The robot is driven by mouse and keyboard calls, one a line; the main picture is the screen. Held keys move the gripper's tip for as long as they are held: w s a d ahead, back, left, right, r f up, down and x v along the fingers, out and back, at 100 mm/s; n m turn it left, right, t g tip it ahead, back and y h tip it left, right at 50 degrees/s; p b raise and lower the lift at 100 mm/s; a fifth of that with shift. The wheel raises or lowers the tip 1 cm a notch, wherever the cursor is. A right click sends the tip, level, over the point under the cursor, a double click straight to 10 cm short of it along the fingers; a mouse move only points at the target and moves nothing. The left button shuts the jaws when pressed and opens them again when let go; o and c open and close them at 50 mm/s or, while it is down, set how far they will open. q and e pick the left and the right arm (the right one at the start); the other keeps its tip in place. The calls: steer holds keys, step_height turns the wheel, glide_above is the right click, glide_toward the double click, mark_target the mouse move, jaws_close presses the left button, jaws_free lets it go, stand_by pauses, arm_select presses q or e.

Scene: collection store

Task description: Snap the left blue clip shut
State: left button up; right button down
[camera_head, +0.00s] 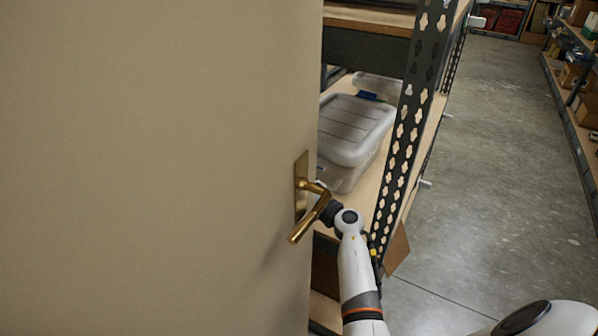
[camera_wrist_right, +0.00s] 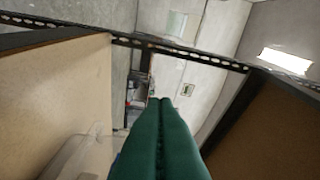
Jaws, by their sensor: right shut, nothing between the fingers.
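A clear plastic box (camera_head: 343,173) with a pale lid (camera_head: 355,125) stands on a wooden shelf. A blue clip (camera_head: 370,97) shows at the far end of the box in the head view; whether it is open or shut is too small to tell. The near side of the box is partly hidden by the door. My right arm comes in from the bottom, with its wrist beside the door handle; its fingers are not clear there. In the right wrist view my right gripper (camera_wrist_right: 160,101) is shut, its green fingers together and empty. My left gripper is out of view.
A beige door (camera_head: 150,150) with a brass handle (camera_head: 310,208) fills the left, close to my right wrist. A dark perforated shelf post (camera_head: 408,120) stands right of the box. The grey aisle floor (camera_head: 490,170) is clear. Pale see-through plastic (camera_wrist_right: 82,155) shows left of the fingers.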

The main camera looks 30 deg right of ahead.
steer(key=shift+w+d+r, duration=0.25)
steer(key=shift+w+d, duration=0.35)
steer(key=shift+d, duration=0.25)
steer(key=shift+w+d+r, duration=0.2)
steer(key=shift+w+d, duration=0.4)
steer(key=shift+d, duration=0.2)
steer(key=p, duration=0.2)
steer(key=r+m+p, duration=0.1)
steer(key=p, duration=0.1)
steer(key=shift+w+d+r+m, duration=0.1)
steer(key=shift+w+d+m, duration=0.05)
steer(key=shift+d+m, duration=0.15)
